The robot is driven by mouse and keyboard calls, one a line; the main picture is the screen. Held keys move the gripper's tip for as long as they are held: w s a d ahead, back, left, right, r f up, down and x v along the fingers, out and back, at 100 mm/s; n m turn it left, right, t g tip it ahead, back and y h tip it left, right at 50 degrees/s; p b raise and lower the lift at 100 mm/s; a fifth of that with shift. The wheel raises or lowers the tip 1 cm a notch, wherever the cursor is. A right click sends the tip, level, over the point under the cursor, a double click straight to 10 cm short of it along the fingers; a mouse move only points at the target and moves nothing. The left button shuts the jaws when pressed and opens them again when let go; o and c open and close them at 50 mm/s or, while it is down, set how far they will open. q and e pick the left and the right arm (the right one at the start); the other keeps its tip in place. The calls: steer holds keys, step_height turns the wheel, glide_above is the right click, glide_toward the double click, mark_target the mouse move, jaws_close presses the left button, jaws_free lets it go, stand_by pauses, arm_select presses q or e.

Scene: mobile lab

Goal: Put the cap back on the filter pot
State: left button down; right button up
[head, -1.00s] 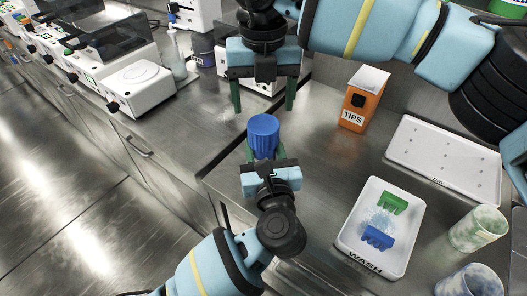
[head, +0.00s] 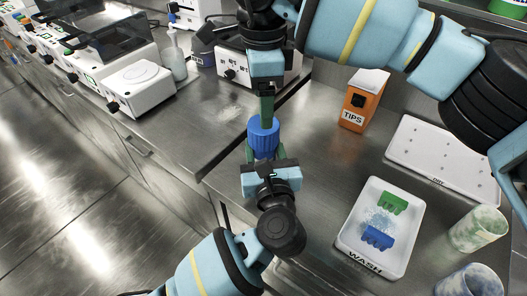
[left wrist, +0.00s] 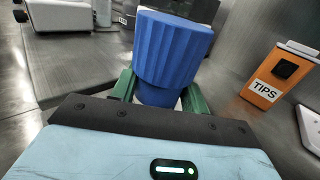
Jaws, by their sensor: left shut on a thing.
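The filter pot (head: 264,152) is upright in my left gripper (head: 265,160), which is shut on its lower part. A wide ribbed blue cap (head: 263,131) sits on top of it; I cannot tell how tightly it is seated. The left wrist view shows the ribbed cap (left wrist: 172,50) above the narrower blue body (left wrist: 158,96), with green fingers on both sides. My right gripper (head: 266,116) points down at the cap from above, its fingertips at or just behind the cap's top edge. Its fingers line up in the head view, so their gap is hidden.
An orange TIPS box (head: 362,100) stands to the right. A white WASH tray (head: 350,240) holding green and blue pieces and a white DRY tray (head: 420,165) lie farther right, near two cups. White instruments (head: 140,85) stand at the left. The bench between pot and trays is clear.

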mark_target(263, 153)
steer(key=n, duration=0.5)
stand_by(0.3)
steer(key=shift+f, duration=4)
steer(key=c, duration=1)
steer(key=m, duration=0.5)
steer(key=o, duration=1.1)
